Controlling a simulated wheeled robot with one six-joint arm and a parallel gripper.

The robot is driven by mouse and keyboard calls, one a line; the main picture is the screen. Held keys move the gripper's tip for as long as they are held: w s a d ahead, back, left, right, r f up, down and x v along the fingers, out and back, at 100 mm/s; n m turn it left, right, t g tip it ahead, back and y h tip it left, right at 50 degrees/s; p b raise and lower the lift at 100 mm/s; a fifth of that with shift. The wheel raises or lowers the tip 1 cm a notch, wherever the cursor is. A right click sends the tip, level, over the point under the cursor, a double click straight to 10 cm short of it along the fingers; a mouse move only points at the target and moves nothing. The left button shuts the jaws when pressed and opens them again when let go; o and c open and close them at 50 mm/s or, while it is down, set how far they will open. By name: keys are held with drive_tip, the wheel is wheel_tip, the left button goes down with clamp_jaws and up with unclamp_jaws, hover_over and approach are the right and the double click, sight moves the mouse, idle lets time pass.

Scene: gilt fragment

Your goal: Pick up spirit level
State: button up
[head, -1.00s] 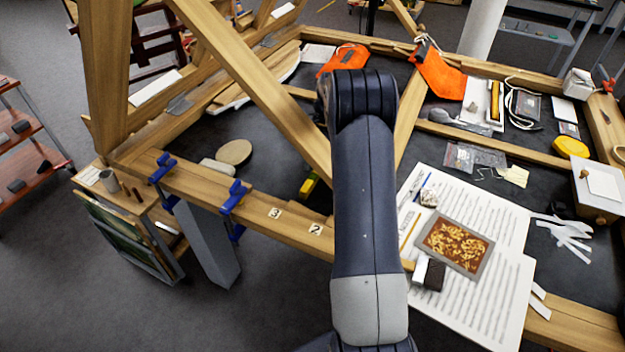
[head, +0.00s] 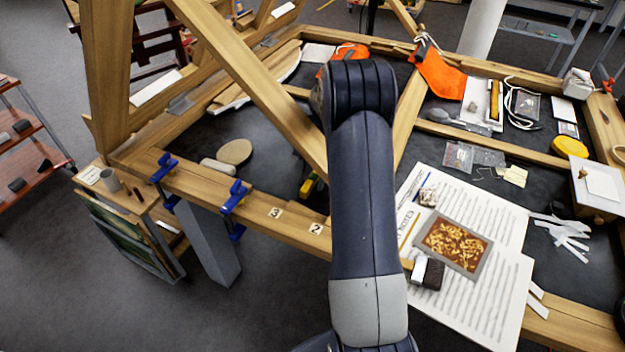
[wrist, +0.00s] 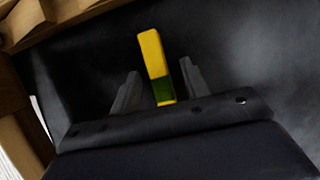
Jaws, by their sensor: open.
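The spirit level is a small yellow bar with a green section, lying on the dark surface inside the wooden frame. In the wrist view the spirit level (wrist: 152,58) points away from me, its near end between the two grey fingers of my gripper (wrist: 158,90). The fingers are apart, with a gap on each side of the bar.
A diagonal wooden beam (head: 255,85) crosses over the frame close to my arm. Blue clamps (head: 235,195) grip the front rail at left. A gilt panel (head: 455,245) lies on printed sheets at right. A round disc (head: 235,152) lies on the dark surface at left.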

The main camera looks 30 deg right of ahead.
drive_tip(key=shift+f, duration=0.1)
drive_tip(key=shift+c, duration=0.2)
clamp_jaws()
